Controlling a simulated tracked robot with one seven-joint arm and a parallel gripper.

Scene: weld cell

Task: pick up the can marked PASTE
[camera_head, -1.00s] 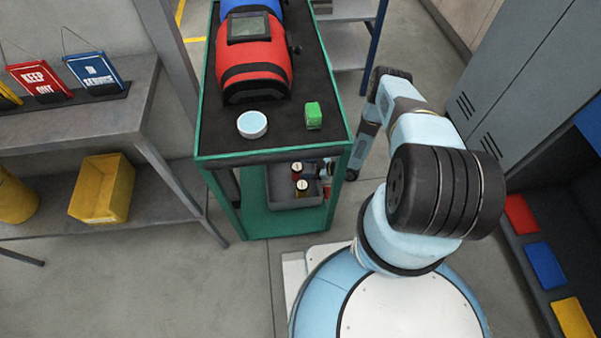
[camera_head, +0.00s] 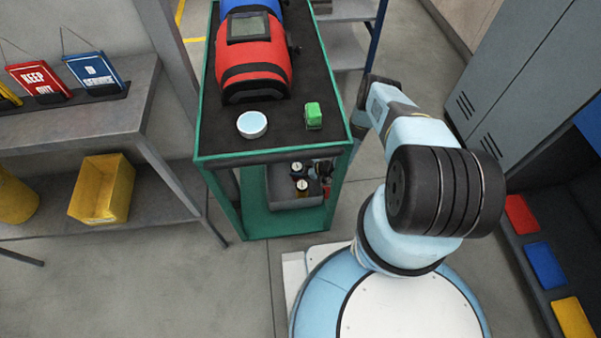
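A short round can (camera_head: 252,124) with a white rim and pale blue top stands near the front of the green cart's top. No PASTE marking is legible on it. Two small containers with pale caps and dark and yellow bodies (camera_head: 302,186) stand in a grey tray (camera_head: 290,203) on the cart's lower shelf; I cannot read any marking on them. My arm reaches down along the cart's right side, and its far end passes behind the cart's edge and post. Dark shapes show at the tray's right end; I cannot tell whether my gripper is among them. Its fingers are not discernible.
A grey bench (camera_head: 100,122) with signs and a yellow bin (camera_head: 102,189) stands left. Grey lockers (camera_head: 520,90) stand right. Floor between bench and cart is clear.

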